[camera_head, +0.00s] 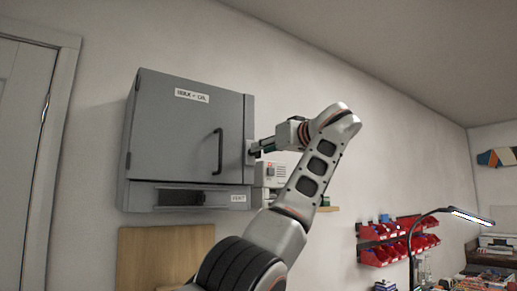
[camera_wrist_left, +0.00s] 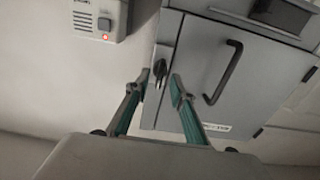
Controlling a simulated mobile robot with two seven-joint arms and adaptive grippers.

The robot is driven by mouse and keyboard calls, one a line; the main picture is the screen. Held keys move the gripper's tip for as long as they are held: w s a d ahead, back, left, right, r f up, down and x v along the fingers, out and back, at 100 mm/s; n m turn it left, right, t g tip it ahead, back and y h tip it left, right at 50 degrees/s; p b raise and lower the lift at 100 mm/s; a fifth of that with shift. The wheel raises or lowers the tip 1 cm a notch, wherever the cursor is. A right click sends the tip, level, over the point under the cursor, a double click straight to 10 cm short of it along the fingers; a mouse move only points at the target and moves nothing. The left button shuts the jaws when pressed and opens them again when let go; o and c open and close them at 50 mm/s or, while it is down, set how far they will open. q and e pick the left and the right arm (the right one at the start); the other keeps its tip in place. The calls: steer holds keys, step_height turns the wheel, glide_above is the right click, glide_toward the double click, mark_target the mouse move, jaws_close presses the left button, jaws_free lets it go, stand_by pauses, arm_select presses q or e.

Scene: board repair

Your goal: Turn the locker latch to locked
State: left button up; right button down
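The grey locker (camera_head: 170,130) hangs on the wall with its door shut and a dark bar handle (camera_head: 218,150). In the left wrist view the dark latch (camera_wrist_left: 160,68) sits near the edge of the locker door (camera_wrist_left: 200,60). My left gripper (camera_wrist_left: 158,84) is open, with its green-padded fingers on either side of the latch's line. I cannot tell whether they touch it. In the head view my left gripper (camera_head: 262,146) is at the locker's right edge and the latch is hard to make out. My right gripper is not in view.
A pale box with a red light (camera_wrist_left: 104,24) is on the wall beside the locker; it also shows behind my arm in the head view (camera_head: 270,172). Red bins (camera_head: 380,255) and a desk lamp (camera_head: 440,214) are at the right. A white door (camera_head: 25,150) is at the left.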

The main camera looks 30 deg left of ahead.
arm_select(q)
steer(key=shift+x, duration=1.5)
jaws_close()
steer(key=shift+m+p, duration=0.3)
steer(key=m, duration=0.4)
steer(key=shift+w, duration=0.15)
steer(key=m, duration=0.5)
steer(key=shift+w+d+f, duration=0.1)
steer(key=m, duration=0.4)
steer(key=shift+f, duration=0.1)
steer(key=shift+m, duration=2.2)
